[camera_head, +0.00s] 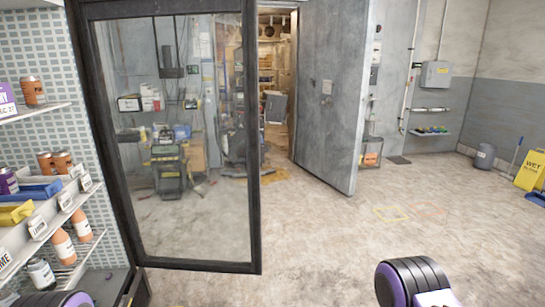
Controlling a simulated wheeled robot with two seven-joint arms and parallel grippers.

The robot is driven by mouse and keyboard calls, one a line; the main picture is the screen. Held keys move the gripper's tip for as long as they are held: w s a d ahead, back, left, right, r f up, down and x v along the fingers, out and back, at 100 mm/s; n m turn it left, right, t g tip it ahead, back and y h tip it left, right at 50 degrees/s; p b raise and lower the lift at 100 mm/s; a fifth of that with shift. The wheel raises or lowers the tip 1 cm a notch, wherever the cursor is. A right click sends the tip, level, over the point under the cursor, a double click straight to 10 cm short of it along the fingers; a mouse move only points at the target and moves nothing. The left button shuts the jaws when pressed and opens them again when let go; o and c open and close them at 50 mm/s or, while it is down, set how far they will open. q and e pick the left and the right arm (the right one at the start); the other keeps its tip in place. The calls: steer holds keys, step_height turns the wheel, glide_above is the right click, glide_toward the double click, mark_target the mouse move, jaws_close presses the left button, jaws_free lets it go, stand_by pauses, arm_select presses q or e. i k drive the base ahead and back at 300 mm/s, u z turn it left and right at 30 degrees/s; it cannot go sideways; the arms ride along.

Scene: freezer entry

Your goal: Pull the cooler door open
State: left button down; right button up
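The cooler door (252,150) is a tall glass pane in a black frame, left of centre in the head view. It stands swung out from the cooler (75,220) on the left, whose shelves are exposed beside it. Parts of my arms, black and purple, show at the bottom right and bottom left corner. Neither gripper's fingers are in view, so I cannot see any contact with the door.
Cans (33,91), bottles (80,225) and trays fill the cooler shelves. A big grey metal door (333,90) stands open at the back. A yellow wet-floor sign (531,170) and a grey bin (484,157) are at far right. The concrete floor (330,235) right of the glass door is clear.

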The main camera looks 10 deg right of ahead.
mark_target(86, 12)
steer(key=z, duration=0.4)
steer(key=i, duration=1.4)
steer(key=z, duration=0.1)
